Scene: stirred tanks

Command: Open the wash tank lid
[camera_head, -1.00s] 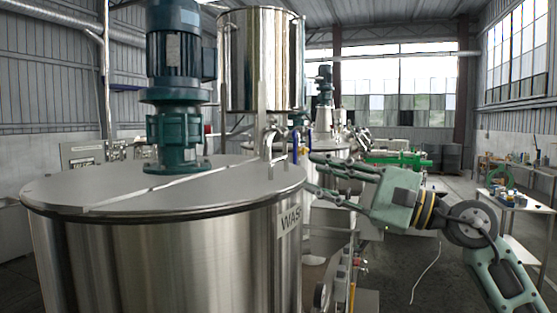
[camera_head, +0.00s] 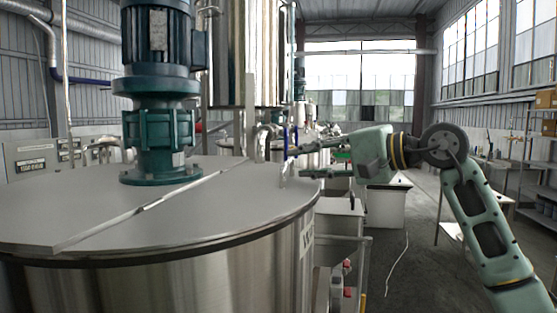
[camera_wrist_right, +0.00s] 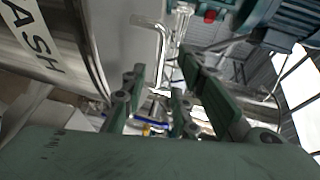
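The steel wash tank (camera_head: 180,285) fills the lower left of the head view, its flat lid (camera_head: 230,196) lying shut on the rim. A bent metal handle (camera_wrist_right: 160,48) shows over the lid edge in the right wrist view. My right gripper (camera_head: 290,162) is at the lid's right edge, level with its top and pointing left. Its fingers are apart in the wrist view (camera_wrist_right: 160,88), with the handle's lower end appearing between or just beyond their tips. Contact cannot be told. My left gripper is out of view.
A blue-green motor (camera_head: 158,95) stands on the lid beside a straight seam strip (camera_head: 140,208). Another tall steel tank (camera_head: 232,60) and pipes stand behind.

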